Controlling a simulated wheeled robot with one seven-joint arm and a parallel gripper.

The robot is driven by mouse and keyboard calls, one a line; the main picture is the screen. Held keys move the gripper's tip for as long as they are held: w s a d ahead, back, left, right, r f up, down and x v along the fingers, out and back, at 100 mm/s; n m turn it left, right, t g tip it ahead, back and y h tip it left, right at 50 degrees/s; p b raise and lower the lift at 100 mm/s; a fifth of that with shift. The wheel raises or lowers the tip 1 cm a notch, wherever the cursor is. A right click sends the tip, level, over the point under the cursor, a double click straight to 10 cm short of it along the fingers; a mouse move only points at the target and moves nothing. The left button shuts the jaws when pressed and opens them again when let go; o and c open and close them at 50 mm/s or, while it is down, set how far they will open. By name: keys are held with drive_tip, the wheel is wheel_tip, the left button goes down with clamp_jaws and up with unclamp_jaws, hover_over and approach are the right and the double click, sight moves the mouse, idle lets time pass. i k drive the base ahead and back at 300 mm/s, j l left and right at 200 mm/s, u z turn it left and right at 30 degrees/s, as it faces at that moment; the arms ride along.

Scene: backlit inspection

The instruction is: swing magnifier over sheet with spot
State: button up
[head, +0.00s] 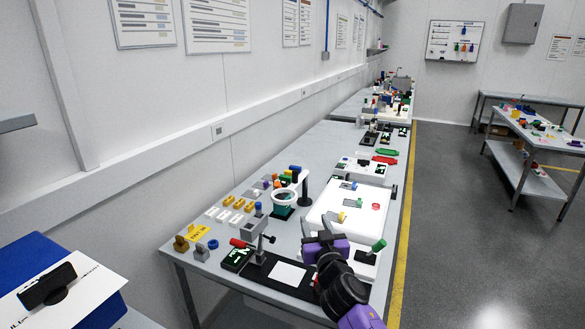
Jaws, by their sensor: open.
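A magnifier with a round white rim (285,194) stands near the middle of the bench. It appears joined to a black post (304,188) at its right, and something teal shows under the ring. A plain white sheet (287,274) lies on a black plate at the near end; I see no spot on it at this size. A large white panel (329,213) lies right of the magnifier with small coloured pieces on it. My gripper (321,240), black and purple, is open over the near edge of this panel, apart from the magnifier. Its fingertips are hard to make out.
Yellow and white blocks (238,204) stand in rows left of the magnifier. A grey stand with a red-handled lever (252,240) is close to the sheet. A green-topped piece (378,246) is right of my gripper. The floor right of the bench (450,220) is clear.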

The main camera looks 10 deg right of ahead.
sight(297, 180)
drive_tip(key=i, duration=0.85)
